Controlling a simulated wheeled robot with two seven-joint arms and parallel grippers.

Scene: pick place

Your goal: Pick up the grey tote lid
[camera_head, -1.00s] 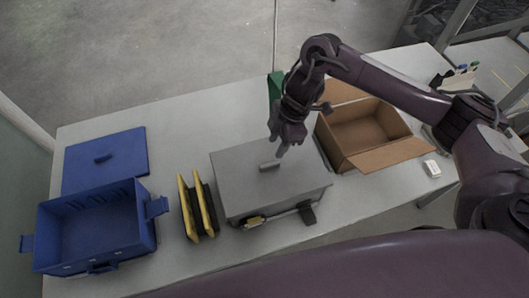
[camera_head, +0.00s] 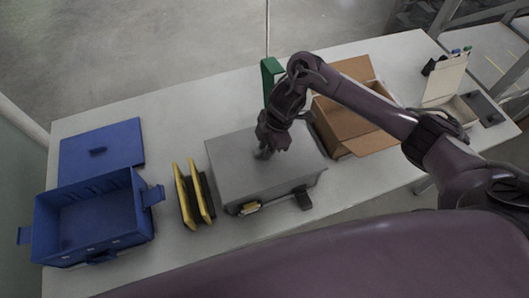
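The grey tote lid (camera_head: 235,172) lies flat on top of the grey tote (camera_head: 240,203) in the middle of the table. My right gripper (camera_head: 264,153) is down at the lid's handle, near the lid's middle, and hides most of that handle. The fingers are small and dark here, so I cannot tell whether they are closed on the handle. The lid looks level and seated on the tote. My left gripper is not in view.
An open blue tote (camera_head: 95,222) and its blue lid (camera_head: 102,152) are at the left. Yellow-and-black items (camera_head: 193,195) stand beside the grey tote. An open cardboard box (camera_head: 350,115) is close on the right, and a green object (camera_head: 270,72) stands behind. Bare table (camera_head: 165,110) lies back left.

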